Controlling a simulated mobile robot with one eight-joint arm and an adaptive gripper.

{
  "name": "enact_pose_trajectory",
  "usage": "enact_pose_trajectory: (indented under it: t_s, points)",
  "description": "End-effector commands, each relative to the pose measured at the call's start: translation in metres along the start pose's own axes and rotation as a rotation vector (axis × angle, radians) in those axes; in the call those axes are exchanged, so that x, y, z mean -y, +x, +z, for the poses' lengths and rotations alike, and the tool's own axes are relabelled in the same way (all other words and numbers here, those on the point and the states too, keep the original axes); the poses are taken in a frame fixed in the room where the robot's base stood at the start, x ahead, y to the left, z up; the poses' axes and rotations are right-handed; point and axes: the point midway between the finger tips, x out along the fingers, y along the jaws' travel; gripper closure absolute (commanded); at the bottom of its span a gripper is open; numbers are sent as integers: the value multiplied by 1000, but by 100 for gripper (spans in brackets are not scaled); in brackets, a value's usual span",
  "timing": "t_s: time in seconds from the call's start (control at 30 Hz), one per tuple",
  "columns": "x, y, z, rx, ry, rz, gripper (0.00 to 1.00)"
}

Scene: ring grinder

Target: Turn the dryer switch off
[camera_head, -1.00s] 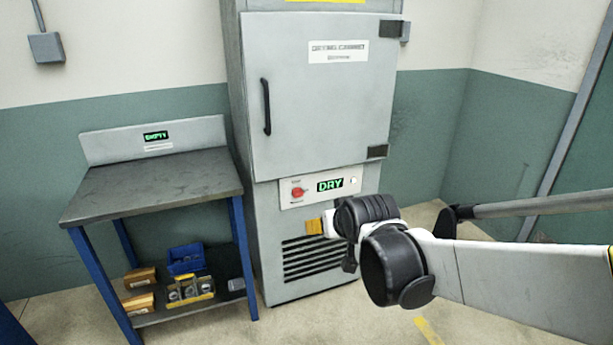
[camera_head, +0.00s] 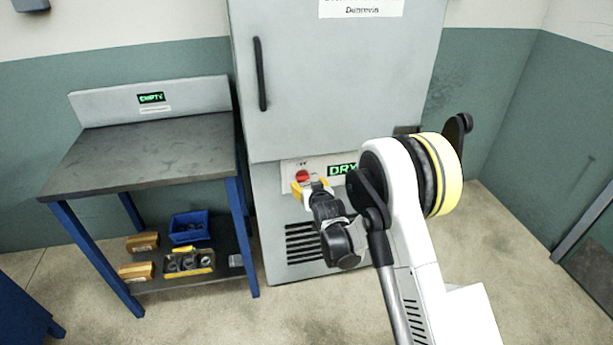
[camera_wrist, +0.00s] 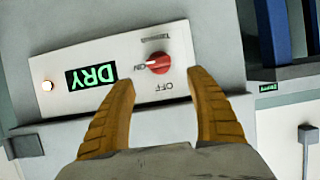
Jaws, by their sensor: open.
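The dryer switch is a red rotary knob (camera_head: 302,175) on the pale panel (camera_wrist: 70,60) of the grey drying cabinet (camera_head: 340,90). In the wrist view, which is upside down, the knob (camera_wrist: 158,63) has its pale mark towards the ON label, with the OFF label nearby. The display (camera_head: 342,169) beside it reads DRY in green; it also shows in the wrist view (camera_wrist: 91,77). My gripper (camera_head: 308,188) is just in front of the panel, close to the knob. In the wrist view its two yellow fingers (camera_wrist: 162,82) are apart, with the knob ahead between them and nothing held.
The cabinet door is shut, with a black handle (camera_head: 260,75). A blue-legged bench (camera_head: 150,150) with an EMPTY display stands to the left; a blue bin (camera_head: 189,228) and boxes are on its lower shelf. A lit white lamp (camera_wrist: 47,86) is on the panel.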

Motion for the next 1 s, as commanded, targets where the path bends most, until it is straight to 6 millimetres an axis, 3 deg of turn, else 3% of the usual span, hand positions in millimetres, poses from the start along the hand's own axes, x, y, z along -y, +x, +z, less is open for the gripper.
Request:
enact_pose_trajectory:
  t_s: [0.2,0.4,0.83,1.0]
  points:
    - [-1,47,4,0,0,1,35]
    - [-1,76,2,1,0,1,35]
    - [-1,86,0,1,0,1,37]
    - [-1,86,0,1,0,1,88]
